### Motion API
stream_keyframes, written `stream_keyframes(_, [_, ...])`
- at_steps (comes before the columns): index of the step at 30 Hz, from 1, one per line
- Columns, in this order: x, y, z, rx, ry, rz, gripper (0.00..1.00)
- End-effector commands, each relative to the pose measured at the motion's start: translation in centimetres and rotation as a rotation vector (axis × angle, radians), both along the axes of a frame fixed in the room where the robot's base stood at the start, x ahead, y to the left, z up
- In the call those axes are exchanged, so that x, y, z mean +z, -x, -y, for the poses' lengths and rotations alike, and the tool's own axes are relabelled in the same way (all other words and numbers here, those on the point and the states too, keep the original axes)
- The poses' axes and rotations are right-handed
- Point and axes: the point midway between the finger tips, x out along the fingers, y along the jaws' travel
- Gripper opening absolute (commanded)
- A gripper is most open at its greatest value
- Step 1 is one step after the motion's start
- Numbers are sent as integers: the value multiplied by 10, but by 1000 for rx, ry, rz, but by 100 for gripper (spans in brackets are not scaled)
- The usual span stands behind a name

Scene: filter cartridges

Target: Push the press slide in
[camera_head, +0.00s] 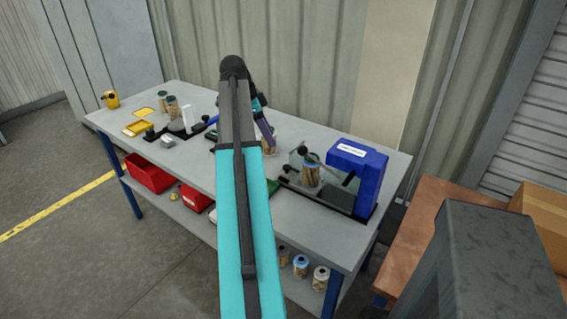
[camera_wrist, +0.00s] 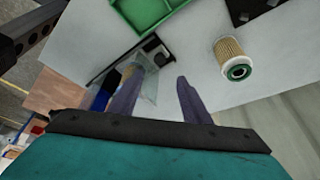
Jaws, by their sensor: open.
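The blue press (camera_head: 358,178) stands at the right end of the grey workbench, with a white label on its upper front. Its dark slide base (camera_head: 300,190) runs out to the left, with a clear panel and a black-knobbed handle (camera_head: 303,151). A tan filter cartridge (camera_head: 311,175) stands at the press, left of the blue body. My gripper (camera_head: 268,136) is above the bench, left of the press, partly hidden by my arm. In the wrist view my gripper (camera_wrist: 158,78) is open, its purple fingers apart with nothing gripped. The clear panel (camera_wrist: 148,85) shows beyond the fingers.
A cartridge with a green end (camera_wrist: 232,58) stands on the bench near my gripper. A green tray (camera_wrist: 150,10) is close by. Jars (camera_head: 172,105) and yellow items stand at the left end. Red bins (camera_head: 150,173) and several cartridges are on the lower shelf.

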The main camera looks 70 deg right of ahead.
Motion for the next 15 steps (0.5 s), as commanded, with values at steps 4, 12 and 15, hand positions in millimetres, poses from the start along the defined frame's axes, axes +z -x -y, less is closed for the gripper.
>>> stream_keyframes(4, [0,0,0,2,-1,0,43])
stream_keyframes(12, [-9,4,1,1,-2,0,43])
stream_keyframes(15, [-18,7,3,1,-2,0,43])
